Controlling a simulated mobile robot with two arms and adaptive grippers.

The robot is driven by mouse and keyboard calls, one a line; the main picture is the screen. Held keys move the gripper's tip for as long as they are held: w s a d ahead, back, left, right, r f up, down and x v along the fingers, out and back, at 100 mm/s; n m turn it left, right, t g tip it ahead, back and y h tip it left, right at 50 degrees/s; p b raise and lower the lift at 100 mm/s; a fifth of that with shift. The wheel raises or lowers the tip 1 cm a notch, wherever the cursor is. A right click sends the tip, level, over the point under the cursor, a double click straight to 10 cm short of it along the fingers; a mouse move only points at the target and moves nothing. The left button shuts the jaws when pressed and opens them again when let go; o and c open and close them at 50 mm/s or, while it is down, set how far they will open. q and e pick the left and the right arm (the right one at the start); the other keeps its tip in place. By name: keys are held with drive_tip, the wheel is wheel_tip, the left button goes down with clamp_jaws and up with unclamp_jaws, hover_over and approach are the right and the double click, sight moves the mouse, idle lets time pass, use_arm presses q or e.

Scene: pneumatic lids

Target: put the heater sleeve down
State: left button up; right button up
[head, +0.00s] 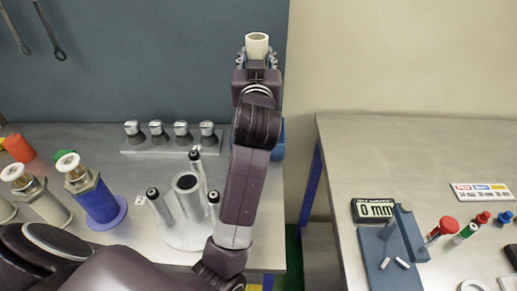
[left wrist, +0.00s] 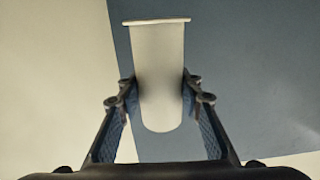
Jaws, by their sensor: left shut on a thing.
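The heater sleeve (head: 257,44) is a short, pale, hollow cylinder with an open top in the head view. My left gripper (head: 257,61) is shut on it and holds it up high, in front of the blue-grey wall panel near its right edge. In the left wrist view the sleeve (left wrist: 160,75) stands between the two fingers of the left gripper (left wrist: 158,105), with a thin rim at its far end. Nothing touches the sleeve except the fingers. My right gripper is not in view.
Below, the left table holds a round base with several posts (head: 186,183), a rack of silver knobs (head: 170,150), and a blue cylinder fixture (head: 101,203). A gap separates it from the right table (head: 424,140), which has a blue stand (head: 385,262) and gauge display (head: 375,210).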

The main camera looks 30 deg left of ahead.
use_arm(q)
drive_tip(key=shift+w+r, duration=0.15)
drive_tip(key=shift+w, duration=0.1)
drive_tip(key=shift+f, duration=0.3)
wheel_tip(320, 180, down, 19)
drive_tip(key=b, duration=0.1)
drive_tip(key=shift+b, duration=0.3)
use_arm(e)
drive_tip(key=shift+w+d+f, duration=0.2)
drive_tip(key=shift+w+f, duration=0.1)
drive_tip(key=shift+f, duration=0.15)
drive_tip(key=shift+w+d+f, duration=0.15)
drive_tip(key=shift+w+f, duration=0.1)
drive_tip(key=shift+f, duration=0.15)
use_arm(q)
drive_tip(key=shift+s, duration=0.1)
drive_tip(key=shift+f+b, duration=0.6)
drive_tip(key=shift+b, duration=0.2)
drive_tip(key=o, duration=1.2)
drive_tip(key=shift+c, duration=0.2)
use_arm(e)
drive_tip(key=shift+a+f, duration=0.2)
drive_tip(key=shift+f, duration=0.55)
use_arm(q)
drive_tip(key=shift+r, duration=0.1)
